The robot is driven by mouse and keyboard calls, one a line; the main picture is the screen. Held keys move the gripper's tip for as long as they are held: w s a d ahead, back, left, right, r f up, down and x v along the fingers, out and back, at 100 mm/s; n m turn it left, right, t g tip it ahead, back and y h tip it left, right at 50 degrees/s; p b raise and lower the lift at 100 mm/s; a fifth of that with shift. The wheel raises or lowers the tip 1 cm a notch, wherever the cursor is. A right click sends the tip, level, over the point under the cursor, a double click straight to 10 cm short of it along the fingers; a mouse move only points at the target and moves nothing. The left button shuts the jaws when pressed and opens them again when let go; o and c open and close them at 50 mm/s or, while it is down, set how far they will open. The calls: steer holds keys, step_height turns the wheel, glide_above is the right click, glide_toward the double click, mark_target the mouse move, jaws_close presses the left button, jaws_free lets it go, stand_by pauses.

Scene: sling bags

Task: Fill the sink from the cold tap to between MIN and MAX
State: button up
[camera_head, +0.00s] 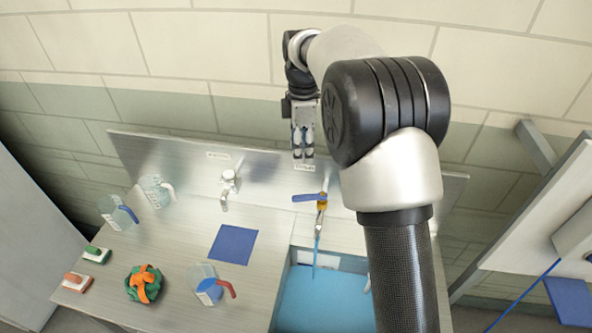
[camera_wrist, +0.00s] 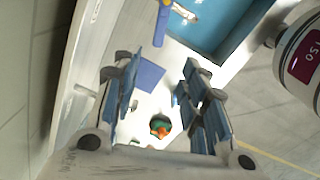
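The sink (camera_head: 283,291) holds blue water (camera_head: 322,303); the water also shows in the wrist view (camera_wrist: 213,28). A brass tap (camera_head: 321,206) with a blue lever (camera_head: 308,198) stands behind it, and a thin blue stream (camera_head: 316,255) runs from its spout into the sink. The lever also shows in the wrist view (camera_wrist: 160,24). A pale label (camera_head: 318,258) is on the sink's back wall; no MIN or MAX marks are readable. My gripper (camera_head: 303,154) is above and behind the tap, near the backsplash, and its fingers are apart and empty (camera_wrist: 158,100).
A second, steel tap (camera_head: 229,186) stands to the left. A blue mat (camera_head: 233,244), jugs (camera_head: 205,285) (camera_head: 118,213) (camera_head: 156,190), an orange-green cloth (camera_head: 144,284) and two brushes (camera_head: 97,254) (camera_head: 77,282) lie on the counter. My arm hides the sink's right side.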

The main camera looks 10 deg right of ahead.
mark_target(300, 196)
step_height(300, 196, down, 18)
steer(key=shift+w+a+r+b, duration=0.1)
steer(key=shift+r+b, duration=0.05)
steer(key=shift+b, duration=0.3)
steer(key=shift+c, duration=0.6)
jaws_close()
